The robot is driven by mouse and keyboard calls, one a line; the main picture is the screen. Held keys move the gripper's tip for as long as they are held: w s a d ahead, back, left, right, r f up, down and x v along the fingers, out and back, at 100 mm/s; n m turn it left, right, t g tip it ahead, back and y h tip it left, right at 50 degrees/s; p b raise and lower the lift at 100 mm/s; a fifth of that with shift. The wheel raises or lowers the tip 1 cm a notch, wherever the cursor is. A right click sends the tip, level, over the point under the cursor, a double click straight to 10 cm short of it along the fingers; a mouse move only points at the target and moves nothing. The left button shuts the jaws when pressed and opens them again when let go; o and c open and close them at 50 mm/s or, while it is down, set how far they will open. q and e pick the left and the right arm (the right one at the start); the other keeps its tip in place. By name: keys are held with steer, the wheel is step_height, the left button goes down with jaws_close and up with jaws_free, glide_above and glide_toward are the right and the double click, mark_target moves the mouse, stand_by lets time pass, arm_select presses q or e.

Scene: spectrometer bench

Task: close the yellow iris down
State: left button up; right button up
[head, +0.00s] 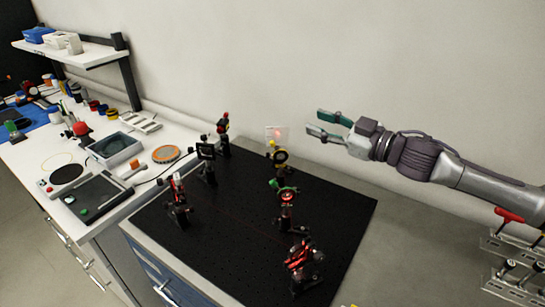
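The yellow iris (280,158), a dark ring with yellow on it, stands upright on a post near the far right part of the black breadboard (240,245). Its lever and the size of its opening are too small to read. My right gripper (314,122) comes in from the right with teal fingers apart and nothing between them. In the picture it is above and to the right of the iris, apart from it. My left gripper is not in view.
A pale card (277,134) with a red spot stands behind the iris. A green-topped mount (286,192) is in front of it. Other optics posts stand left and front.

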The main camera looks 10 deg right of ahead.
steer(key=b, duration=0.8)
glide_toward(275, 144)
steer(key=v, duration=0.3)
steer(key=x, duration=1.2)
steer(key=shift+w+a+p, duration=0.2)
steer(key=shift+p, duration=0.2)
steer(key=shift+w+a, duration=0.4)
steer(key=shift+w, duration=0.1)
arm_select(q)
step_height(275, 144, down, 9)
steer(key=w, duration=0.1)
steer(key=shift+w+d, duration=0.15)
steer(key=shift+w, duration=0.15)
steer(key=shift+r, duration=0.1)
arm_select(e)
jaws_close()
